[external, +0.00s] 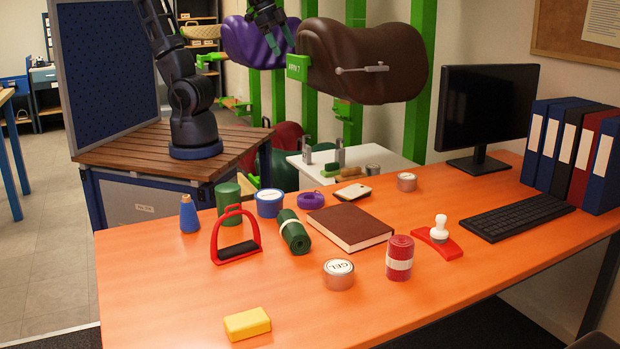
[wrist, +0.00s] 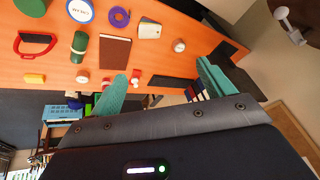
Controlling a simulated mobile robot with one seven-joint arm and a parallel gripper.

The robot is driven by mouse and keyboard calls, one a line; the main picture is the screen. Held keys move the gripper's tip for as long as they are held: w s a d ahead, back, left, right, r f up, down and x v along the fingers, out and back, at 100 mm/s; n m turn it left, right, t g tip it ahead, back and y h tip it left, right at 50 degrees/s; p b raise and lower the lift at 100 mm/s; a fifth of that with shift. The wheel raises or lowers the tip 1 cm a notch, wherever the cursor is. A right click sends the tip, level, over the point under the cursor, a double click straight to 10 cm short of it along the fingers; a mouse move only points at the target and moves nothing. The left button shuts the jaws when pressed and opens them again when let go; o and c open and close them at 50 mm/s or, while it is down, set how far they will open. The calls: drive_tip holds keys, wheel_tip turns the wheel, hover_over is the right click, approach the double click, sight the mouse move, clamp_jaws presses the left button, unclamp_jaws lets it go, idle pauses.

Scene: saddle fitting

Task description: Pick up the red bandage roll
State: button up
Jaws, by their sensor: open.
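The red bandage roll (external: 399,258) stands upright on the orange table, a white band around its middle. It stands right of the silver gel tin (external: 338,274) and in front of the brown book (external: 349,227). In the wrist view the roll (wrist: 106,80) looks small and far off, close beside one finger. My gripper (external: 271,38) is high at the top of the external view, beyond the table and well away from the roll. In the wrist view its teal fingers (wrist: 163,85) are spread apart with nothing between them.
A green roll (external: 294,232), red stirrup (external: 236,238) and yellow block (external: 247,323) are to the left. Monitor (external: 486,115), keyboard and binders fill the right. The front right of the table is clear.

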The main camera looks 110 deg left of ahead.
drive_tip(key=w+d+f+m, duration=0.1)
drive_tip(key=w+d+f, duration=0.25)
drive_tip(key=w, duration=0.45)
drive_tip(key=w+d+f+m, duration=0.25)
drive_tip(key=w+d, duration=0.25)
drive_tip(key=w, duration=0.4)
drive_tip(key=w+d+f+m, duration=0.1)
drive_tip(key=w+d+f, duration=0.35)
drive_tip(key=w, duration=0.35)
drive_tip(key=m+h, duration=0.3)
drive_tip(key=h, duration=0.3)
approach(407, 273)
drive_tip(key=v, duration=0.5)
drive_tip(key=shift+w+d+f, duration=0.2)
drive_tip(key=shift+f, duration=0.3)
drive_tip(key=shift+x, duration=5)
drive_tip(key=c, duration=1.1)
